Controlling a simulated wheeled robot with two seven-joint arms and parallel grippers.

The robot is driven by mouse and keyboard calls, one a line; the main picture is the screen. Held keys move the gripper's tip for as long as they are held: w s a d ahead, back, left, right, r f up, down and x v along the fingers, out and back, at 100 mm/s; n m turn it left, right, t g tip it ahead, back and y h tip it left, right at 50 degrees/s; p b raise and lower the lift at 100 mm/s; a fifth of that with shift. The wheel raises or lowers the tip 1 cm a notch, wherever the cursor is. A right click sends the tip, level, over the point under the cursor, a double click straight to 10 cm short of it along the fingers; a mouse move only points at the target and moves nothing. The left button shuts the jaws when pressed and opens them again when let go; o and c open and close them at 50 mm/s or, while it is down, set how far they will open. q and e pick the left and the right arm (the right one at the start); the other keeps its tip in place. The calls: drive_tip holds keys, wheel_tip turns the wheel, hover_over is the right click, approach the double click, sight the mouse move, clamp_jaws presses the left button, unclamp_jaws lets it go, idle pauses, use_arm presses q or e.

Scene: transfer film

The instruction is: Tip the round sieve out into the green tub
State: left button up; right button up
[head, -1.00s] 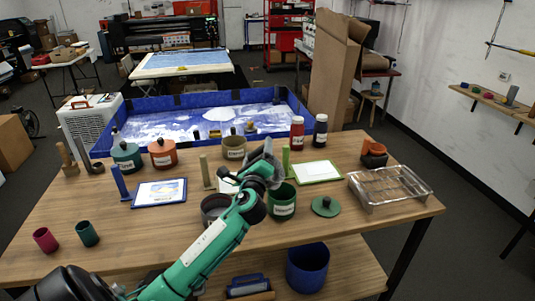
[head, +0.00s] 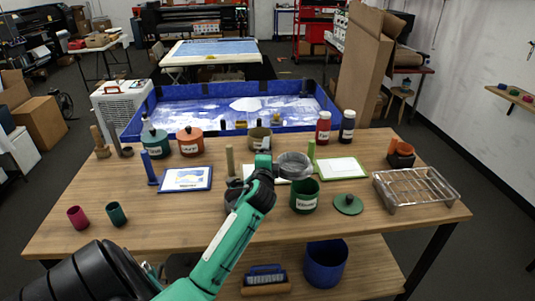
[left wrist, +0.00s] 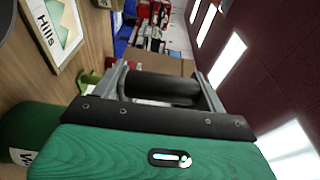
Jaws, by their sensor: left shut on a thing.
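The round sieve (head: 295,165) is a grey, shallow round thing. It is held in the air just above and slightly behind the rim of the green tub (head: 305,199) in the head view; whether it is tilted or holds anything is hard to tell. My left gripper (head: 271,170) is shut on it at its left side. In the left wrist view the gripper (left wrist: 165,90) is closed around a dark cylindrical part. The labelled green tub stands open on the table and shows at the left edge of the wrist view (left wrist: 40,125). My right gripper is not in view.
A green lid (head: 348,204) lies right of the tub, with a clear rack (head: 415,188) beyond. A green-framed picture (head: 342,171) and several capped pots stand behind. My arm partly hides a dark tub (head: 232,193). The table's front right is clear.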

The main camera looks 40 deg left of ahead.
use_arm(q)
wheel_tip(320, 180, up, 5)
drive_tip(key=p, duration=0.5)
drive_tip(key=shift+r, duration=0.15)
idle(0.4)
